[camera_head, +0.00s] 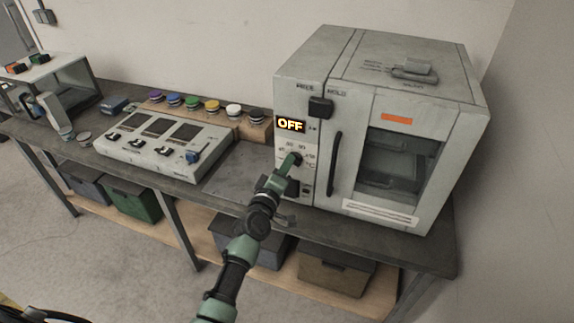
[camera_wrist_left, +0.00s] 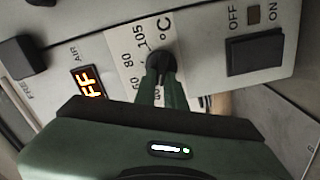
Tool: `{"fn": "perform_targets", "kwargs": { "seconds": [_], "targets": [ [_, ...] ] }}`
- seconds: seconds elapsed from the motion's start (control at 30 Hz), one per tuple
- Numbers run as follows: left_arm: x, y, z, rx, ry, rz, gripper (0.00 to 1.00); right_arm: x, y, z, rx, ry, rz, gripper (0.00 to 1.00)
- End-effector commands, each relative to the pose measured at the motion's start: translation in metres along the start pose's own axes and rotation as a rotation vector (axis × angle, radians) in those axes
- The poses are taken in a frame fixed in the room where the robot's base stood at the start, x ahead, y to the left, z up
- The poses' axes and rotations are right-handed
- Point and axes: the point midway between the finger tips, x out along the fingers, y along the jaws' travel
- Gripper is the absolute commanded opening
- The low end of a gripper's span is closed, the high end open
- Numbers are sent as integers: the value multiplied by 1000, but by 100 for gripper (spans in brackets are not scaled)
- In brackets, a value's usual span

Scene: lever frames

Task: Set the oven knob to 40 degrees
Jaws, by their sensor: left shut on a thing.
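The oven (camera_head: 398,62) is a grey box with a glass door at the right of the bench. Its dark round knob (camera_wrist_left: 160,61) is on the front panel, below the display (camera_head: 290,124), which reads OFF in orange. A dial scale in °C surrounds the knob; 60, 80 and 105 show in the left wrist view. My left gripper (camera_head: 293,161) is shut on the knob; its green fingers (camera_wrist_left: 161,88) grip it from the front. The fingers hide part of the scale and I cannot tell the knob's exact setting. My right gripper is in neither view.
A black OFF/ON rocker switch (camera_wrist_left: 255,51) sits beside the dial. A dark door handle (camera_head: 334,163) stands out right of the panel. A control box (camera_head: 157,172) and several coloured-top jars (camera_head: 192,103) are left of the oven. Bare bench top (camera_head: 235,182) lies between.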

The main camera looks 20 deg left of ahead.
Motion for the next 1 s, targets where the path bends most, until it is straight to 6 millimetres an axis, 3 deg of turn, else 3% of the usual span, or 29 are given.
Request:
{"fn": "perform_targets", "kwargs": {
  "seconds": [0.57,0.6,0.63,1.0],
  "targets": [
    [0,0,-1,-32,3,1,0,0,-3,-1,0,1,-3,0],
    [0,0,-1,-32,3,1,22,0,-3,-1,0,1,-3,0],
    [0,0,-1,-32,3,1,30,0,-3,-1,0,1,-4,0],
    [-3,-1,0,-30,1,0,33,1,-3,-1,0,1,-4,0]
  ]
}}
